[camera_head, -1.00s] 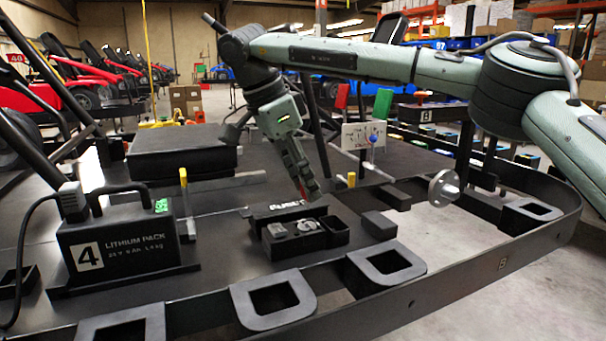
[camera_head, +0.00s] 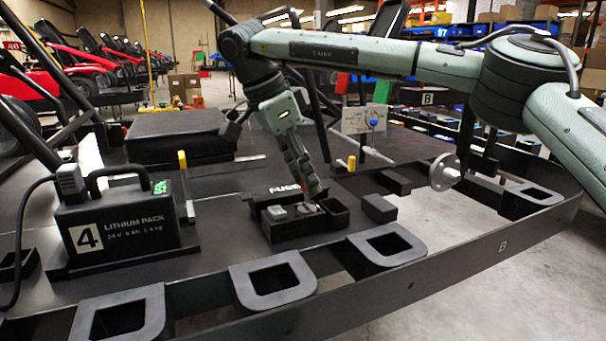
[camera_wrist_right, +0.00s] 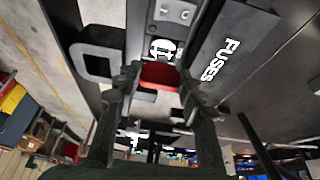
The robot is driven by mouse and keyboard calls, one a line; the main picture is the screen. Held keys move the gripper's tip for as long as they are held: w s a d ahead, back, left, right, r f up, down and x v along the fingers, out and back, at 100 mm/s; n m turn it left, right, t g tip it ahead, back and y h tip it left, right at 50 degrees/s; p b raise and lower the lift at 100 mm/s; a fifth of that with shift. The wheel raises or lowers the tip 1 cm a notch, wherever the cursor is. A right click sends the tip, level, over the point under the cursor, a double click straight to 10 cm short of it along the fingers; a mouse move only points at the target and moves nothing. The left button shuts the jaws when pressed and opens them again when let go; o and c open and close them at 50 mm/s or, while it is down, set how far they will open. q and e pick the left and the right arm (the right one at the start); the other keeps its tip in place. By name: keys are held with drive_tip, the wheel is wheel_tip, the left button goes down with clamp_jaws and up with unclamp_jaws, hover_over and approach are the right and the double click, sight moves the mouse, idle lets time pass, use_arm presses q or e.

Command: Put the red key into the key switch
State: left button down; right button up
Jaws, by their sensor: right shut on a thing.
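My right gripper (camera_head: 316,192) points down over a black tray (camera_head: 283,231) with several compartments, and its tips look close to the tray. In the right wrist view the two fingers (camera_wrist_right: 158,85) are shut on the red key (camera_wrist_right: 159,75), which shows as a rounded red piece between them. In the head view the key is mostly hidden by the fingers. A white panel (camera_head: 353,119) with a blue knob (camera_head: 374,123) stands behind and to the right of the gripper. I cannot clearly make out the key switch. My left gripper is out of view.
A lithium pack (camera_head: 120,215) marked 4 stands at the left. A black block (camera_head: 379,207) lies right of the tray. A yellow post (camera_head: 183,161) stands behind the pack.

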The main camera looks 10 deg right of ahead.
drive_tip(key=shift+p, duration=1.05)
idle(0.9)
drive_tip(key=shift+f+b, duration=0.45)
drive_tip(key=shift+f, duration=0.95)
drive_tip(key=o, duration=1)
drive_tip(key=v, duration=1.2)
